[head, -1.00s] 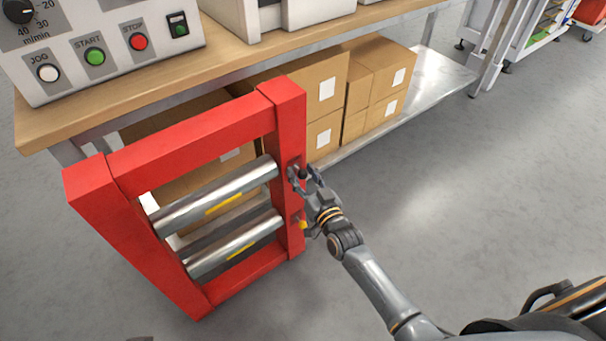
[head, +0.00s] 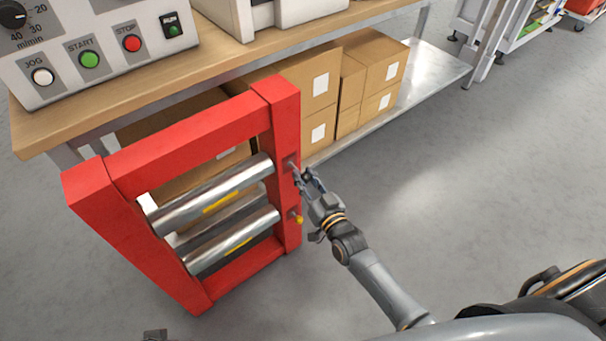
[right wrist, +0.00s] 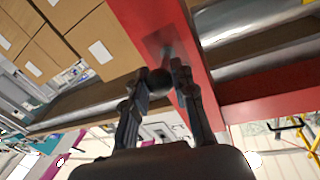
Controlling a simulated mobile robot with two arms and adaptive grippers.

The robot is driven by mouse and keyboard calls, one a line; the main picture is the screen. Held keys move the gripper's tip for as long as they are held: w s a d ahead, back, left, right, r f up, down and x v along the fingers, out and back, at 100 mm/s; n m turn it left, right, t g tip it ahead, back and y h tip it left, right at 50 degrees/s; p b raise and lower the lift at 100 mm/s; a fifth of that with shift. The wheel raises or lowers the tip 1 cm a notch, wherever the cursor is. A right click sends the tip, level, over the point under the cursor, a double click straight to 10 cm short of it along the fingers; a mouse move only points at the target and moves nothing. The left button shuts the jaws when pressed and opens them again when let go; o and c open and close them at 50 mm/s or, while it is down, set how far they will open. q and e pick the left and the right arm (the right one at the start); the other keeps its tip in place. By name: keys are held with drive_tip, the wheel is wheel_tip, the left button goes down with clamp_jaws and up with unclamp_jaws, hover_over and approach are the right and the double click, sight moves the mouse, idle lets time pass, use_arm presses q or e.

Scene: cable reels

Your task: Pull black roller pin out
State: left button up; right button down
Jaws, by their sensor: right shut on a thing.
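The red roller frame (head: 190,140) stands on the floor in front of the bench, with two steel rollers, an upper one (head: 213,195) and a lower one (head: 233,240). My right gripper (head: 305,178) is at the frame's right post, by the end of the upper roller. In the right wrist view its fingers (right wrist: 163,90) are closed around the round black knob of the black roller pin (right wrist: 159,82). A short stretch of metal shaft shows between post and fingers in the head view. A yellow-ended pin (head: 298,218) sits lower on the post. A dark piece, perhaps my left gripper, shows at the bottom edge.
The wooden bench (head: 300,35) carries a control box (head: 90,50) with buttons. Cardboard boxes (head: 375,85) lie on its lower shelf (head: 440,68). The grey floor right of the frame is free.

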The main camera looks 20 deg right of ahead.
drive_tip(key=c, duration=1.4)
unclamp_jaws()
drive_tip(key=shift+s+f, duration=0.15)
drive_tip(key=shift+f, duration=0.05)
drive_tip(key=shift+c, duration=0.2)
drive_tip(key=o, duration=0.4)
drive_tip(key=shift+s+d+r, duration=0.1)
drive_tip(key=shift+r, duration=0.05)
drive_tip(key=s, duration=0.4)
drive_tip(key=s+d, duration=0.1)
drive_tip(key=s, duration=0.6)
drive_tip(key=shift+s+d, duration=0.4)
drive_tip(key=shift+a, duration=0.1)
